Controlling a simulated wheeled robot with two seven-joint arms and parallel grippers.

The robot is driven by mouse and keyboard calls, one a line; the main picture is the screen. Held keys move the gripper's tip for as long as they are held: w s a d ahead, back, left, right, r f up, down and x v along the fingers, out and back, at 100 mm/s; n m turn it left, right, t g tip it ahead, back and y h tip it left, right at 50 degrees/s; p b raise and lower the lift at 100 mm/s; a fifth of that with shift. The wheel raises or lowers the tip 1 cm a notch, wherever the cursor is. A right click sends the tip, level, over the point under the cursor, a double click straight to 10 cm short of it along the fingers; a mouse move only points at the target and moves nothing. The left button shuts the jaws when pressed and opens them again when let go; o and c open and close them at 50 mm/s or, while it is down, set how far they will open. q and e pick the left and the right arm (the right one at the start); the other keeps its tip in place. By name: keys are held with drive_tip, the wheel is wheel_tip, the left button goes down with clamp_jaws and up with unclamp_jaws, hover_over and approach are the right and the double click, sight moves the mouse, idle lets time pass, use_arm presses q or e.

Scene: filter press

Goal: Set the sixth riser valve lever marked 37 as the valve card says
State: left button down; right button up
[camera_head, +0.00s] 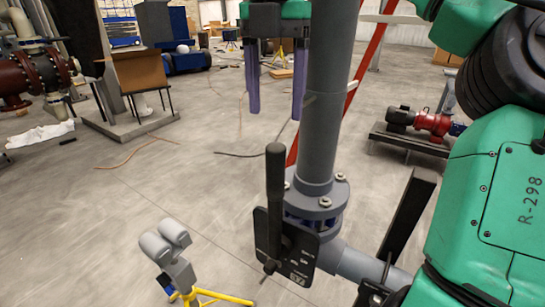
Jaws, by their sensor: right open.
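The valve lever (275,195) is a black handle standing nearly upright at the foot of a grey riser pipe (331,100). It sits in front of a black plate (302,260) with small white marks; its number looks like 37 but is hard to read. My right gripper (275,112) hangs above and behind the lever in the picture, with its two purple fingers pointing down, spread apart and empty. It is apart from the lever. The riser hides part of the gripper's right side. No valve card is readable here. My left gripper is not in view.
A grey flange (318,197) and side pipe (360,265) join the riser. A black bar (408,215) leans up at the right. A grey twin-headed fixture on a yellow stand (172,255) is at lower left. A red pump (432,124) stands behind right. Floor at left is mostly open.

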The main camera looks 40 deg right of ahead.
sight(276, 152)
drive_tip(key=s+f, duration=0.1)
drive_tip(key=s+a+f, duration=0.1)
drive_tip(key=shift+a+f+b, duration=0.3)
drive_tip(key=f, duration=0.1)
drive_tip(key=s+f, duration=0.1)
drive_tip(key=a+f, duration=0.1)
drive_tip(key=f, duration=0.1)
drive_tip(key=shift+s, duration=0.15)
drive_tip(key=f, duration=0.3)
drive_tip(key=w+d+f+p, duration=0.1)
drive_tip(key=shift+f, duration=0.2)
drive_tip(key=shift+w+d+f, duration=0.15)
drive_tip(key=shift+w+f, duration=0.05)
drive_tip(key=shift+f, duration=0.4)
drive_tip(key=shift+w+d+f, duration=0.1)
drive_tip(key=shift+w+f, duration=0.1)
drive_tip(key=shift+f, duration=0.4)
drive_tip(key=shift+s+a+f, duration=0.1)
drive_tip(key=shift+s, duration=0.05)
drive_tip(key=shift+s+a, duration=0.25)
drive_tip(key=shift+s, duration=0.05)
drive_tip(key=c, duration=0.4)
drive_tip(key=shift+w, duration=0.15)
clamp_jaws()
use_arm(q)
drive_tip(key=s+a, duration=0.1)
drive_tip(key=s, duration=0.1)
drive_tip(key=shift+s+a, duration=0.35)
